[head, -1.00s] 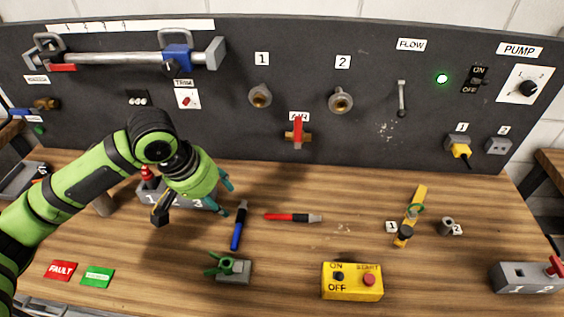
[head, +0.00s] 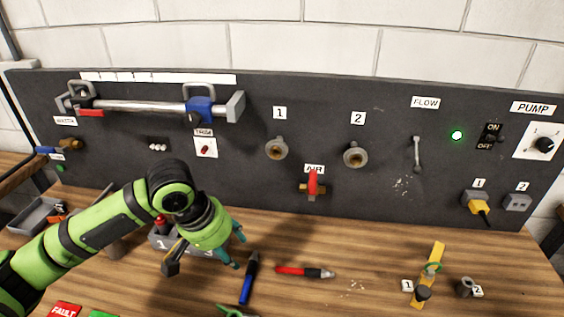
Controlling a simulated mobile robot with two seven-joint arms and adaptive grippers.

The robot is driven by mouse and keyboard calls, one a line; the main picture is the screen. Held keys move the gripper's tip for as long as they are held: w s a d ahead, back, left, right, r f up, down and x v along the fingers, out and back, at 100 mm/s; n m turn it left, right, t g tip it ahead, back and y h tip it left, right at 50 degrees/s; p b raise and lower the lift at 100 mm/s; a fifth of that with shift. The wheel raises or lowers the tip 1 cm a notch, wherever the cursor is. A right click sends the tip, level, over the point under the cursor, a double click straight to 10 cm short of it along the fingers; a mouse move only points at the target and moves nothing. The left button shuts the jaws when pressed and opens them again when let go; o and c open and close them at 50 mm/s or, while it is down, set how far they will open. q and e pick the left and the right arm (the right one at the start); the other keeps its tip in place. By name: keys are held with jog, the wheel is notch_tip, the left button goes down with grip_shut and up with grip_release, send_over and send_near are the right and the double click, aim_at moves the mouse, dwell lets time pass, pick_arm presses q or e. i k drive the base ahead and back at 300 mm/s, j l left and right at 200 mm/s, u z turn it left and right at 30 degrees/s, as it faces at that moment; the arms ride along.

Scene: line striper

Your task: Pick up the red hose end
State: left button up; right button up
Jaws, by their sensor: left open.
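The red hose end (head: 300,271), a slim red piece with a grey and dark tip at its right, lies flat on the wooden bench. A similar blue hose end (head: 248,282) lies just left of it. My left gripper (head: 205,264) is open and empty above the bench, left of both hose ends and apart from the red one. It partly covers a grey numbered holder (head: 163,240) with a red-topped piece at its left.
A dark panel (head: 370,120) stands behind, with ports, a red-handled air valve (head: 313,185) and switches.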

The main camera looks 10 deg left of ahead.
aim_at(306, 273)
jog(key=i+l+u, duration=0.1)
jog(key=l, duration=1.6)
